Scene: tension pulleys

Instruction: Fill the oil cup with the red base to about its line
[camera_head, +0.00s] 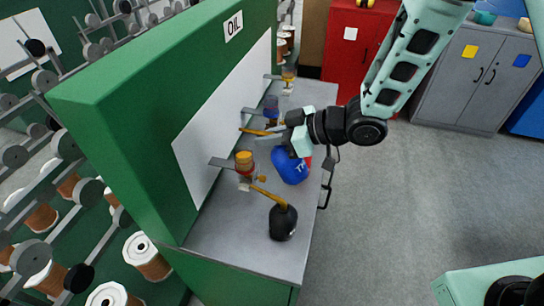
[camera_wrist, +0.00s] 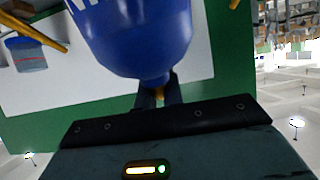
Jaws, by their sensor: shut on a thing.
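My gripper (camera_head: 294,140) is shut on a blue oil can (camera_head: 290,168) with white lettering, over the shelf. In the wrist view the can's blue body (camera_wrist: 150,35) fills the upper middle, narrowing toward the fingers (camera_wrist: 158,96). A yellow spout (camera_head: 258,132) points left from the gripper toward the wall. Three oil cups stand along the wall: a near cup with amber contents (camera_head: 244,160), a middle bluish cup (camera_head: 271,104) and a far cup (camera_head: 288,74). A clear cup with a blue part (camera_wrist: 28,55) shows in the wrist view.
A black oil can (camera_head: 283,222) with a yellow spout stands on the near shelf (camera_head: 240,235). A small red patch (camera_head: 308,161) shows beside the blue can. The green cabinet (camera_head: 130,120) with the OIL sign (camera_head: 233,26) bounds the left. Floor is open right.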

